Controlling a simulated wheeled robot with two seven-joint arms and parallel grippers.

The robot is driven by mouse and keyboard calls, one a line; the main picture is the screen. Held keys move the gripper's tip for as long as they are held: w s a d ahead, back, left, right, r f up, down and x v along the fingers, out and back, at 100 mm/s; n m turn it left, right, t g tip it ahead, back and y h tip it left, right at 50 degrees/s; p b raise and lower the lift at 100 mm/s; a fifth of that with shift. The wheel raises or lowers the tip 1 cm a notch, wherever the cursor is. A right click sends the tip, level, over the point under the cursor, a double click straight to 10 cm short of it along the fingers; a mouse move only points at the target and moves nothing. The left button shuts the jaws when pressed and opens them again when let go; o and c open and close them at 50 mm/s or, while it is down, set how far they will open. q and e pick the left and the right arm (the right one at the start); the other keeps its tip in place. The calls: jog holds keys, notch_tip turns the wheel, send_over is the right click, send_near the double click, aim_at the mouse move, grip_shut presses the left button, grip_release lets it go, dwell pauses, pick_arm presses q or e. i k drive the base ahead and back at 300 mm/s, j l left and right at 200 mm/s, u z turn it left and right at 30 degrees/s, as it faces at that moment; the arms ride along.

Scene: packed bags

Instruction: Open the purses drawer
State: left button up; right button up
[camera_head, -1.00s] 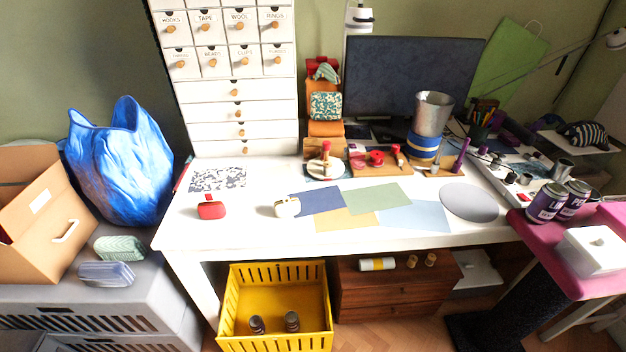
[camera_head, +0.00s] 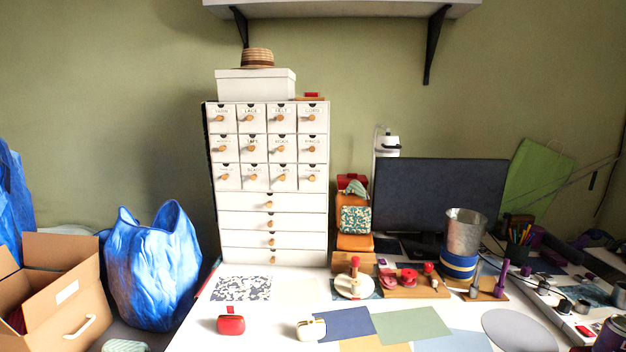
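A white drawer cabinet (camera_head: 270,183) stands at the back left of the white table. Its upper part has rows of small labelled drawers with round wooden knobs; four wide drawers lie below. All its drawers look shut. Labels such as LACE, TAPE and WOOL read fairly clearly. The bottom-row right drawer (camera_head: 321,186) has a small blurred label that may read PURSES; I cannot be sure. A red purse (camera_head: 231,325) and a cream purse (camera_head: 311,329) lie on the table in front of the cabinet. Neither of my grippers is in view.
A white box (camera_head: 256,84) with a straw hat (camera_head: 257,58) sits on the cabinet. A wall shelf (camera_head: 342,9) hangs above. A blue bag (camera_head: 154,265) and cardboard box (camera_head: 52,292) stand left. A lamp (camera_head: 387,145), orange stack (camera_head: 355,243) and monitor (camera_head: 438,205) stand right.

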aim_at(311, 177)
jog(key=i+l+z, duration=0.2)
jog(key=l, duration=0.25)
jog(key=i+l+z, duration=0.2)
jog(key=l, duration=0.25)
jog(key=i+l+z, duration=0.2)
jog(key=l, duration=0.2)
jog(key=k, duration=0.05)
